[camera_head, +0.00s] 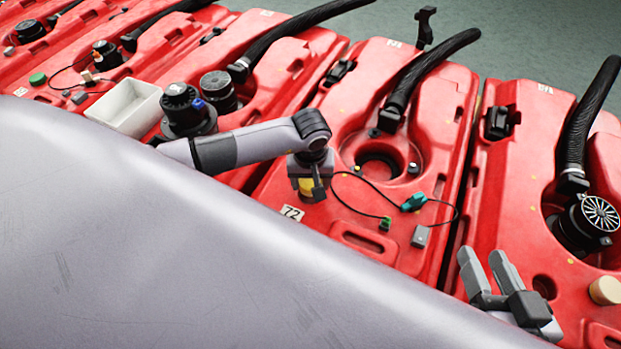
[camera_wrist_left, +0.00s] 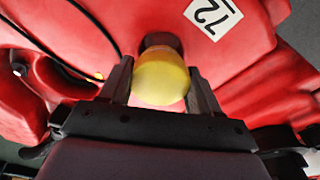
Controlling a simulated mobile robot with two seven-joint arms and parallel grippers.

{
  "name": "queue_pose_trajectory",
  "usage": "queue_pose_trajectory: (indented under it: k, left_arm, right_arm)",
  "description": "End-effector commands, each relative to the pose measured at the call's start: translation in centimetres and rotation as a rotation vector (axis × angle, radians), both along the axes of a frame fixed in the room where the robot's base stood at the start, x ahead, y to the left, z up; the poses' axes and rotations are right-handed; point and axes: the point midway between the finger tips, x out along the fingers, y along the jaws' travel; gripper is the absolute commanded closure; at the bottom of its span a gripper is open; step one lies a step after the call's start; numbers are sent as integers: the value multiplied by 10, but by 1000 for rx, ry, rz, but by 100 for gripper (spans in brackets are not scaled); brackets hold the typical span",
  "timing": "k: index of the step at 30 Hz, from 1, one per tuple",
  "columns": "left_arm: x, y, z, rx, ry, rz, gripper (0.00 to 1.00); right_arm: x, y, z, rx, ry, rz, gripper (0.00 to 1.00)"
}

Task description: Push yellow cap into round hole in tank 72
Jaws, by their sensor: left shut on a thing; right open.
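The red tank 72 (camera_head: 345,205) lies in the middle of the head view, with its white number label (camera_head: 292,213) near the front edge. The label also shows in the left wrist view (camera_wrist_left: 213,14). My left gripper (camera_head: 313,190) is shut on the yellow cap (camera_wrist_left: 161,78), just above the tank's top. In the wrist view a dark round hole (camera_wrist_left: 160,42) shows right beyond the cap, partly hidden by it. I cannot tell whether cap and hole touch. My right gripper (camera_head: 480,272) is open and empty over the neighbouring tank at the right.
A wide round opening (camera_head: 379,168) with a black hose (camera_head: 425,75) sits farther back on tank 72. A black cable with a teal connector (camera_head: 414,202) and a small grey block (camera_head: 421,236) lie to the right. A white bin (camera_head: 127,108) stands at left. A beige cap (camera_head: 604,290) is far right.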

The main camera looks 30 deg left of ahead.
Motion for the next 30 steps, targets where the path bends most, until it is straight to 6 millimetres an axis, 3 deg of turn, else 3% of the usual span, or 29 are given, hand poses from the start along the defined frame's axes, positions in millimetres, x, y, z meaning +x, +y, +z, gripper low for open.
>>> queue_pose_trajectory:
  k: [30]
  left_arm:
    - [0, 0, -4, 1, 1, -1, 66]
  right_arm:
    - [0, 0, -5, -1, 2, -1, 57]
